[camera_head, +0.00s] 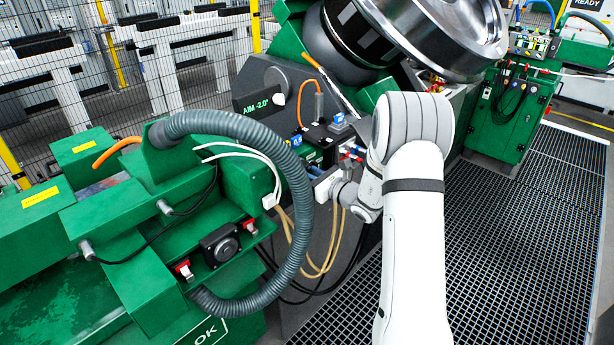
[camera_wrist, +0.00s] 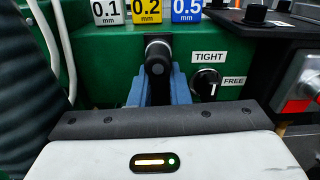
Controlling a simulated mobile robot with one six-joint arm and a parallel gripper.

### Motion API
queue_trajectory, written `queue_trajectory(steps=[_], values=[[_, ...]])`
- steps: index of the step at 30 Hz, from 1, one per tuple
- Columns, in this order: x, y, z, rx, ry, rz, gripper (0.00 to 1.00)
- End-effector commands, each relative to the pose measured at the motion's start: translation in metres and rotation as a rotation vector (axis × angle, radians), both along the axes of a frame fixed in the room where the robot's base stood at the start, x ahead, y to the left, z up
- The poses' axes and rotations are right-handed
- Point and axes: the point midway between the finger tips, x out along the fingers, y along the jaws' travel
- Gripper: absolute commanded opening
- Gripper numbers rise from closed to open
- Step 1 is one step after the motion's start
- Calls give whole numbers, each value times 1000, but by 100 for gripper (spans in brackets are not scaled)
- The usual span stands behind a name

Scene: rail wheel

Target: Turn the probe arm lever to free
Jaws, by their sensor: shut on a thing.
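In the wrist view, my gripper (camera_wrist: 158,92) has its two blue fingers closed on a black lever handle (camera_wrist: 157,62) in front of a green housing. The lever's round end faces the camera, and the fingers hide its lower part. To its right is a black round knob (camera_wrist: 206,83) with a white mark, between a TIGHT label (camera_wrist: 209,57) above and a FREE label (camera_wrist: 234,81) at right. I cannot tell exactly which label the mark points to. In the head view, my gripper (camera_head: 328,184) reaches the small equipment under the wheel; its fingertips and the lever are hard to make out there.
Tags marked 0.1 (camera_wrist: 108,11), 0.2 (camera_wrist: 146,11) and 0.5 (camera_wrist: 186,11) sit above the lever. A grey box with a red part (camera_wrist: 297,105) stands close at right. A thick grey hose (camera_head: 300,200) arches left of my gripper. The large steel wheel (camera_head: 440,40) hangs above.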

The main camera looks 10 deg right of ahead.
Motion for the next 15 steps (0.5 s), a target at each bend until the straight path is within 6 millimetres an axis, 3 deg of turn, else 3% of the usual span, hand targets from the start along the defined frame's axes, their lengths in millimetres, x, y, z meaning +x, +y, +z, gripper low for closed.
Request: queue_trajectory(steps=[15], values=[[5, -5, -8, -344, -257, 0, 0]])
